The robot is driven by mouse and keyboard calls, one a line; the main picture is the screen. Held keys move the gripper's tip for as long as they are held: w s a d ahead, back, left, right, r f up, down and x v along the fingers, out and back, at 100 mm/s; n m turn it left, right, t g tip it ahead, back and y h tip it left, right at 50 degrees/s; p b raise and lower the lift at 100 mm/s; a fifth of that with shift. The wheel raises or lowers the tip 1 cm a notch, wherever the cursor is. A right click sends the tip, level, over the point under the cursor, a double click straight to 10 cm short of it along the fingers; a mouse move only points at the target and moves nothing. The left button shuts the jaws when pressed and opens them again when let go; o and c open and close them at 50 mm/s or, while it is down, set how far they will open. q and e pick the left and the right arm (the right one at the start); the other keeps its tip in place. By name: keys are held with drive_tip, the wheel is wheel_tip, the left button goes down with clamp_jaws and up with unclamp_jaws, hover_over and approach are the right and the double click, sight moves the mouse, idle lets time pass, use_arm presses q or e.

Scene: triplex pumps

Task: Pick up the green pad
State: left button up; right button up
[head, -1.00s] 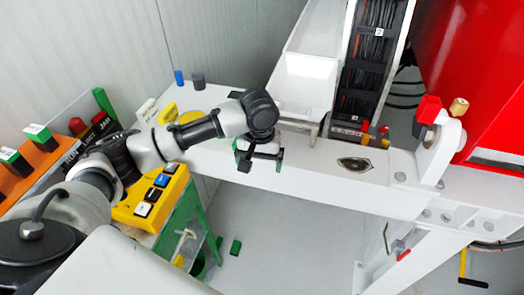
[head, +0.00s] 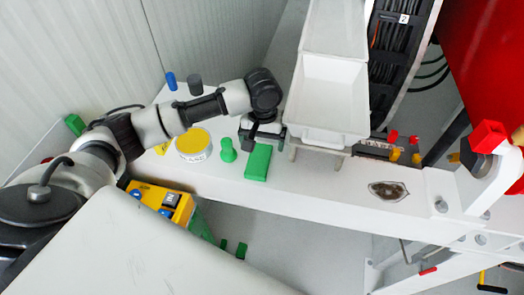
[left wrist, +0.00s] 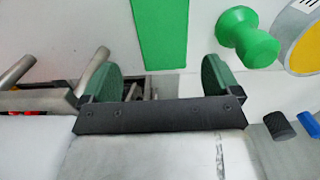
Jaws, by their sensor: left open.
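The green pad (head: 258,162) is a flat, upright-looking rectangular block on the white bench beam (head: 320,190). In the left wrist view the pad (left wrist: 160,33) shows as a green strip beyond the fingertips, cut by the top edge. My left gripper (head: 262,138) is just behind the pad in the head view, pointing down. In the left wrist view my left gripper (left wrist: 165,72) is open, with its two green-padded fingers apart and nothing between them. The pad lies ahead of the gap between them, apart from the fingers. My right gripper is not in view.
A green spool-shaped piece (head: 228,150) and a yellow-topped round tin (head: 194,145) stand left of the pad. Dark and blue cylinders (head: 171,81) stand behind. A white chute (head: 328,95) is close on the gripper's right. The beam's front edge is near the pad.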

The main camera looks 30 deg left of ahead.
sight(259, 157)
use_arm(q)
drive_tip(key=shift+s+f, duration=0.3)
drive_tip(key=shift+s+f+p, duration=0.2)
drive_tip(key=shift+s+p, duration=0.35)
drive_tip(key=shift+p, duration=0.05)
drive_tip(key=f, duration=0.1)
drive_tip(key=f+p, duration=0.1)
drive_tip(key=f, duration=0.1)
drive_tip(key=shift+s+f, duration=0.1)
drive_tip(key=shift+s, duration=0.2)
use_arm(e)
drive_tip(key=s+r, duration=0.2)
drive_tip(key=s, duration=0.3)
use_arm(q)
drive_tip(key=shift+w+f, duration=0.25)
drive_tip(key=shift+f, duration=0.05)
drive_tip(key=shift+c, duration=4.7)
drive_tip(key=shift+r, duration=0.1)
drive_tip(key=shift+c, duration=0.3)
wheel_tip(259, 157, up, 18)
drive_tip(key=b, duration=0.4)
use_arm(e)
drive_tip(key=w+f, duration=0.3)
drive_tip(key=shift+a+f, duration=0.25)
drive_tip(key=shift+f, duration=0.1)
